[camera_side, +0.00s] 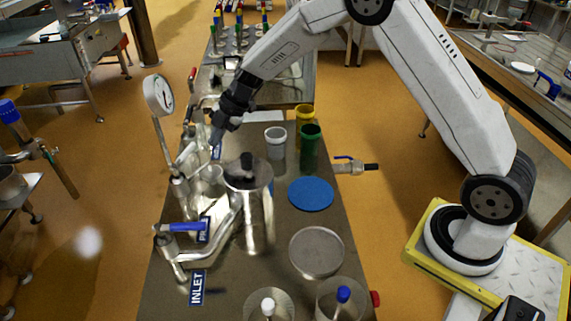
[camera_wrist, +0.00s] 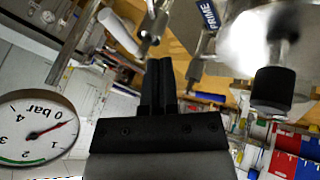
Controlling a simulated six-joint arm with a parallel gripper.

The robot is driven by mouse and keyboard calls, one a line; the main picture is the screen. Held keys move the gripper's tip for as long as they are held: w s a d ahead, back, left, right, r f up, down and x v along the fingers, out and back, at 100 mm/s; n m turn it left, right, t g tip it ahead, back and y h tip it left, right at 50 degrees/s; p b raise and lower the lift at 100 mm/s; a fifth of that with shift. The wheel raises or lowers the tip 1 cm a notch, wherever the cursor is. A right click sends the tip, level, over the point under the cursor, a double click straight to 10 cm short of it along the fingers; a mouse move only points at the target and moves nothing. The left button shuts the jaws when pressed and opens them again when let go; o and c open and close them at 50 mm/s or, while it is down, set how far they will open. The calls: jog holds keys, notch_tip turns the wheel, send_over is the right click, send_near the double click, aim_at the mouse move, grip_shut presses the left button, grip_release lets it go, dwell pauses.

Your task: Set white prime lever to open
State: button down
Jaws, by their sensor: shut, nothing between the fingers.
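The white prime lever (camera_side: 188,154) appears as a pale bar slanting up to the right from a metal valve, left of the steel canister. In the wrist view a white lever (camera_wrist: 119,31) lies at upper left, beside a metal fitting. The PRIME label (camera_wrist: 208,14) is at the top of that view; in the side view a blue label (camera_side: 204,230) is partly covered by a blue lever. My gripper (camera_side: 215,138) points down just right of the white lever's upper end. Its black fingers (camera_wrist: 159,64) are together and empty. I cannot tell whether they touch the lever.
A pressure gauge (camera_side: 158,95) stands left of my gripper. The steel canister (camera_side: 250,205) is close below it. A blue-handled lever (camera_side: 182,227) and INLET label (camera_side: 197,288) are nearer the front. Cups (camera_side: 275,142) and a blue disc (camera_side: 311,194) are to the right.

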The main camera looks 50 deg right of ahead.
jog(key=w+a+f, duration=0.3)
jog(key=w, duration=0.1)
jog(key=shift+w+f, duration=0.15)
dwell(0.4)
jog(key=shift+w, duration=0.15)
jog(key=shift+w+a, duration=0.15)
jog(key=shift+w, duration=0.55)
jog(key=shift+w+a, duration=0.15)
jog(key=shift+w, duration=0.55)
jog(key=shift+s+d, duration=0.1)
jog(key=shift+d, duration=0.05)
jog(key=shift+s+d+r, duration=0.25)
jog(key=shift+s+d, duration=0.2)
jog(key=shift+s, duration=0.1)
send_near(189, 146)
jog(key=d, duration=0.1)
jog(key=d+r, duration=0.2)
jog(key=shift+s+d, duration=0.15)
jog(key=shift+s, duration=0.25)
